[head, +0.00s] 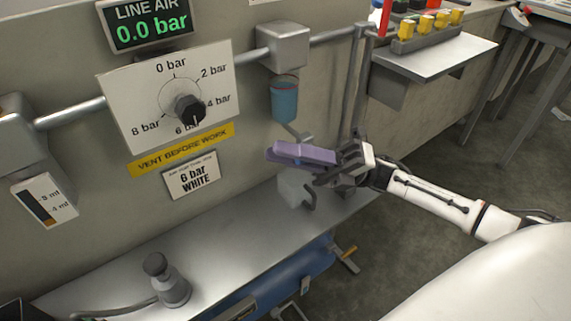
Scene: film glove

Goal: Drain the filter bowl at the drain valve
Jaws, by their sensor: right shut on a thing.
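The filter bowl (284,101) is a blue translucent cup hanging under a grey housing (284,46) on the wall pipe. A small grey lever-like part (297,131) sits just below the bowl; it may be the drain valve, but it is too small to tell. My right gripper (334,166) comes in from the right, below and right of the bowl, apart from it. It is shut on a long purple piece (302,153) that points left, under the small grey part. Whether the purple piece touches that part I cannot tell. My left gripper is not in view.
The line air display (151,20) reads 0.0 bar, above a dial panel (127,93) with a dark knob. A grey fitting (168,280) with a hose stands front left. A shelf (430,57) is at right.

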